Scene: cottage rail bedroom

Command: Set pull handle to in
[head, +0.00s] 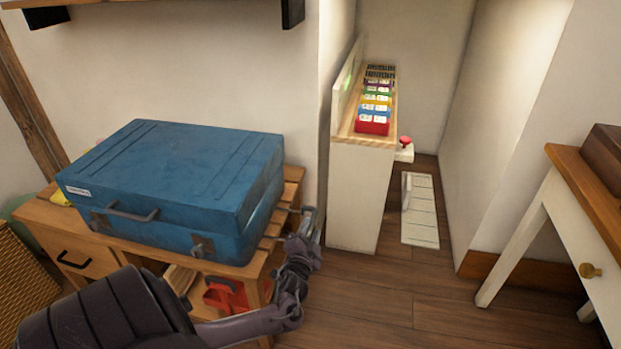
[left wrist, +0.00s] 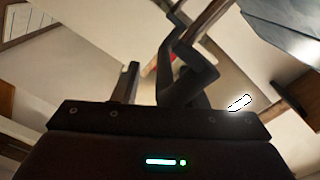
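No part is clearly marked as the pull handle. A red knob (head: 405,140) on a small white base stands behind the right side of the narrow white cabinet (head: 355,195). My left gripper (head: 304,212) is beside the right end of the wooden bench, near the blue case, apart from the red knob. In the left wrist view my gripper's dark fingers (left wrist: 158,80) are spread with a gap between them, and nothing is clearly held. A small red patch (left wrist: 173,56) shows beyond them. What it belongs to is unclear. My right gripper is out of view.
A blue case (head: 180,175) lies on the wooden bench (head: 40,225), which has a black drawer handle (head: 75,260). A white slatted panel (head: 420,212) lies on the floor. A white-legged table (head: 570,220) stands right.

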